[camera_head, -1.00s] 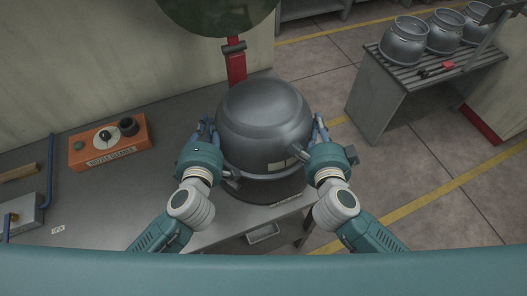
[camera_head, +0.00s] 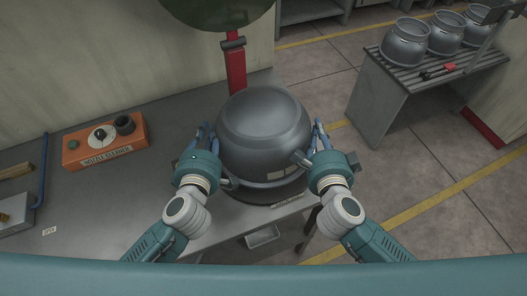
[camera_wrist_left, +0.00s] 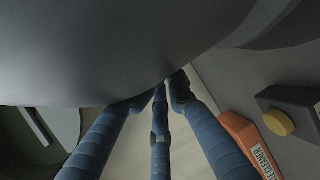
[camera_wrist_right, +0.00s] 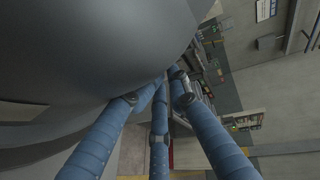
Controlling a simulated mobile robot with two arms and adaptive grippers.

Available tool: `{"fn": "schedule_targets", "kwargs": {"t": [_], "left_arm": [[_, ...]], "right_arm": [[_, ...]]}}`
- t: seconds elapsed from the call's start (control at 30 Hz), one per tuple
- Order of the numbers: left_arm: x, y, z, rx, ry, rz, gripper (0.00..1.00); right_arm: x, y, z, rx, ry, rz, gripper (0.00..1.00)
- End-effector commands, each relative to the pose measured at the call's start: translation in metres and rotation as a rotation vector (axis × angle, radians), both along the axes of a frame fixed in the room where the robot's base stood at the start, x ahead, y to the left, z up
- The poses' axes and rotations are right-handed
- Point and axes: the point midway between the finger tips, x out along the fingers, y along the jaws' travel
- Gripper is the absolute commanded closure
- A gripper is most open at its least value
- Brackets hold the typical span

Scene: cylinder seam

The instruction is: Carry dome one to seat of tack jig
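A dark grey dome (camera_head: 263,125), rounded side up, is between my two grippers in the head view. A pale label, a curved grey bar and stubby lugs show at its near lower side. A dark round base (camera_head: 262,196) shows beneath it at the bench edge; I cannot tell whether they touch. My left gripper (camera_head: 206,133) lies along the dome's left side and my right gripper (camera_head: 320,132) along its right. In both wrist views the blue fingers reach along the dome's surface (camera_wrist_left: 110,50) (camera_wrist_right: 100,45). Their exact contact and closure are hidden.
A red post (camera_head: 236,70) rises behind the dome, with a large dark green disc (camera_head: 218,10) above. An orange nozzle cleaner box (camera_head: 104,143) sits on the bench (camera_head: 130,195) at left. A slatted table (camera_head: 400,75) with several grey pots stands back right. Floor between is clear.

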Motion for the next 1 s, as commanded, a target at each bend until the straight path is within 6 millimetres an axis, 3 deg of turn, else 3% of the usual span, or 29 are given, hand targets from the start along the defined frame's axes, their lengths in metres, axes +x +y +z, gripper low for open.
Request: {"fn": "schedule_targets", "kwargs": {"t": [0.07, 0.17, 0.2, 0.43, 0.57, 0.87, 1.0], "left_arm": [[0.0, 0.008, 0.001, 0.004, -0.002, 0.0, 0.81], [0.0, 0.017, 0.001, 0.006, -0.002, 0.003, 0.61], [0.0, 0.019, 0.001, 0.007, -0.002, 0.002, 0.6], [0.001, 0.022, 0.001, 0.009, -0.003, 0.006, 0.6], [0.001, 0.023, 0.001, 0.01, -0.003, 0.007, 0.6], [0.0, 0.023, 0.001, 0.011, -0.002, 0.007, 0.6], [-0.014, 0.023, 0.004, 0.012, -0.001, 0.006, 0.6]], "right_arm": [[0.0, -0.008, 0.001, -0.002, -0.002, 0.0, 0.81], [0.001, -0.017, 0.001, -0.006, -0.003, -0.002, 0.81], [0.001, -0.019, 0.002, -0.006, -0.003, -0.003, 0.81], [0.001, -0.022, 0.001, -0.009, -0.002, -0.006, 0.81], [0.001, -0.023, 0.001, -0.01, -0.002, -0.007, 0.6], [0.001, -0.023, 0.001, -0.011, -0.002, -0.008, 0.6], [0.001, -0.023, 0.001, -0.011, -0.002, -0.008, 0.6]]}}
